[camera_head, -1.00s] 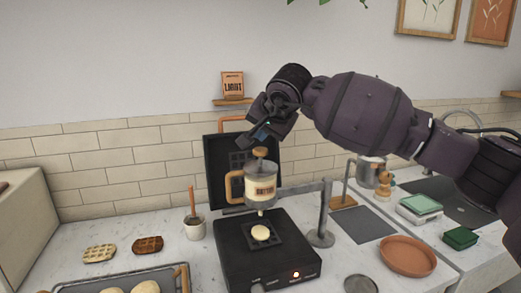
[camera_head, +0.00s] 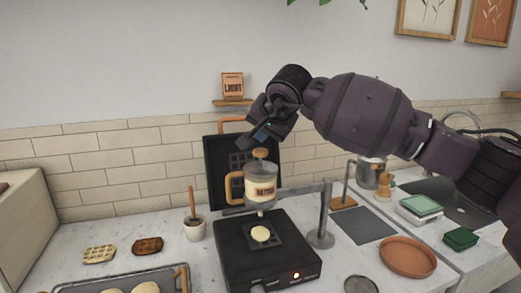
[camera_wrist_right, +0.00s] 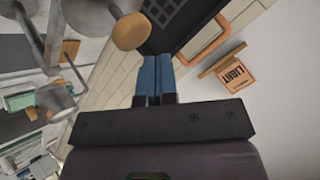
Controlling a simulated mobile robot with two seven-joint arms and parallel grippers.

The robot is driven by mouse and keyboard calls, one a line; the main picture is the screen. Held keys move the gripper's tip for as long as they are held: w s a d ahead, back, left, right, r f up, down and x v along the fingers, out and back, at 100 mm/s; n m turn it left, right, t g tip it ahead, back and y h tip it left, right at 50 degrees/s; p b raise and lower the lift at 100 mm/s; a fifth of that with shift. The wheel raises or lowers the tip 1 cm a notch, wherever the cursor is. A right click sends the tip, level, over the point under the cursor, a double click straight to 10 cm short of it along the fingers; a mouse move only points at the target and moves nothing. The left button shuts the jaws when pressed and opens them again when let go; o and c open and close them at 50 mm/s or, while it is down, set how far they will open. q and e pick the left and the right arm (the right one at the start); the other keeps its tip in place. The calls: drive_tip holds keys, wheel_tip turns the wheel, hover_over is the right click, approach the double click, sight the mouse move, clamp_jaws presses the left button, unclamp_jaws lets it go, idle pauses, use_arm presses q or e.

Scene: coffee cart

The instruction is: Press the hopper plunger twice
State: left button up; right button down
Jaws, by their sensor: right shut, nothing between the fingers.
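The batter hopper (camera_head: 262,185) is a clear cylinder with a label, held on a grey stand over the waffle iron (camera_head: 232,250). Its plunger has a round wooden knob (camera_head: 260,153) on top, and the knob also shows in the right wrist view (camera_wrist_right: 128,32). My right gripper (camera_head: 256,139) is shut and empty, just above the knob, and seems apart from it. Its blue fingertips (camera_wrist_right: 155,75) sit together beside the knob in the wrist view. A pale round of batter (camera_head: 260,233) lies on the iron's lower plate. My left gripper is not in view.
The iron's open lid (camera_head: 214,160) stands behind the hopper. The stand's grey post (camera_head: 325,215) is on the right. A small box (camera_head: 232,86) sits on a wall shelf behind. A pot with a wooden handle (camera_head: 195,228) and waffles (camera_head: 147,246) are on the left.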

idle(0.7)
drive_tip(key=shift+f, duration=0.15)
drive_tip(key=shift+f, duration=0.25)
idle(0.3)
